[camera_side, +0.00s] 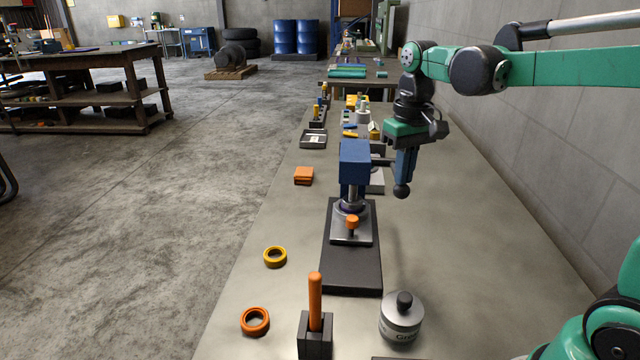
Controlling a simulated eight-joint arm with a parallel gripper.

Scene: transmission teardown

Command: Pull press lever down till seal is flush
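The arbor press has a blue head (354,162) above a dark base (351,268) and a metal plate (343,233). Its ram comes down to the plate; a dark ring (350,208), perhaps the seal, shows at the ram's foot. I cannot tell if it is flush. A dark shaft sticks out right of the head towards my gripper (405,178). My gripper points down there, its blue fingers close together. A dark ball knob (402,191), apparently the press lever's end, shows just below the fingertips. The lever's rod is mostly hidden, and whether the fingers grip it is unclear.
An orange-capped pin (352,222) stands on the press plate. A yellow ring (275,257), an orange ring (255,321), an orange-handled tool in a block (315,320) and a grey canister (401,318) stand nearer.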

